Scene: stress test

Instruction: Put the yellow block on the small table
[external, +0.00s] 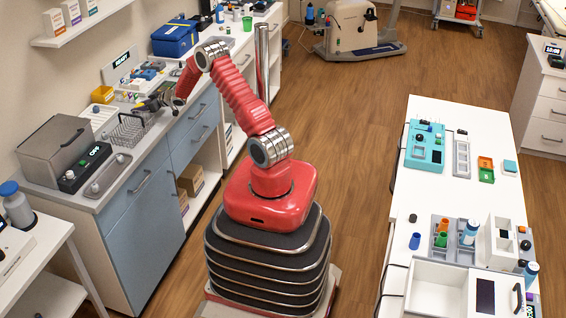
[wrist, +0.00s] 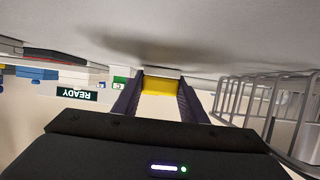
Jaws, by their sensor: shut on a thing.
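My gripper (external: 148,104) is low over the grey counter along the left wall in the external view. In the wrist view my gripper (wrist: 163,88) has its two dark fingers on either side of the yellow block (wrist: 161,83) and is shut on it. The wrist picture is upside down, with the pale counter surface close to the block; I cannot tell whether the block touches it. The block is too small to make out in the external view. A small white table (external: 35,262) stands at the lower left, and a long white table (external: 452,200) stands at the right.
A wire rack (external: 127,131) stands beside my gripper, and it is close at the right in the wrist view (wrist: 258,98). A grey box device (external: 58,150), a yellow tray (external: 103,94) and a blue case (external: 175,38) are on the counter. The wooden floor (external: 345,130) between the furniture is clear.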

